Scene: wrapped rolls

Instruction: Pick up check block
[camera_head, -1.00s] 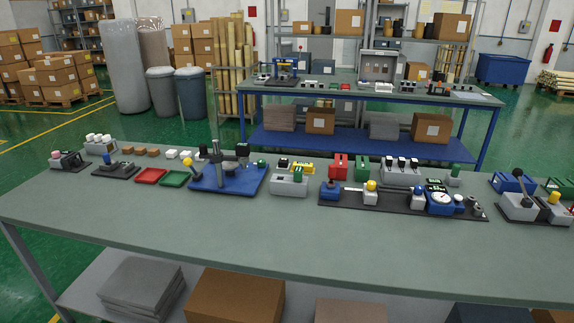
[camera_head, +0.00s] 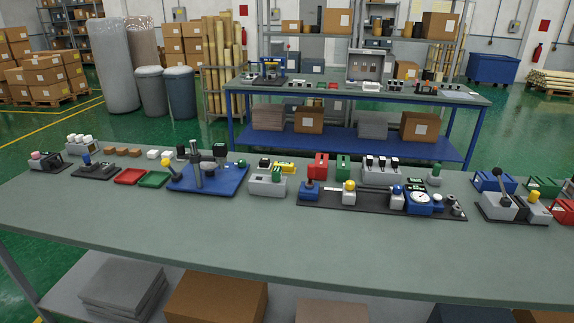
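No gripper of mine is in view. I cannot tell for certain which thing is the check block. Small brown blocks (camera_head: 121,153) and white blocks (camera_head: 153,154) lie in a row at the back left of the grey-green workbench (camera_head: 240,235). A grey block with a green piece on it (camera_head: 267,182) stands near the middle.
A red tray (camera_head: 130,176) and a green tray (camera_head: 154,180) lie left of a blue-based stand (camera_head: 230,183). A lever device (camera_head: 499,203) stands at the right. The bench's front strip is clear. A second, blue-framed table (camera_head: 350,153) stands behind.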

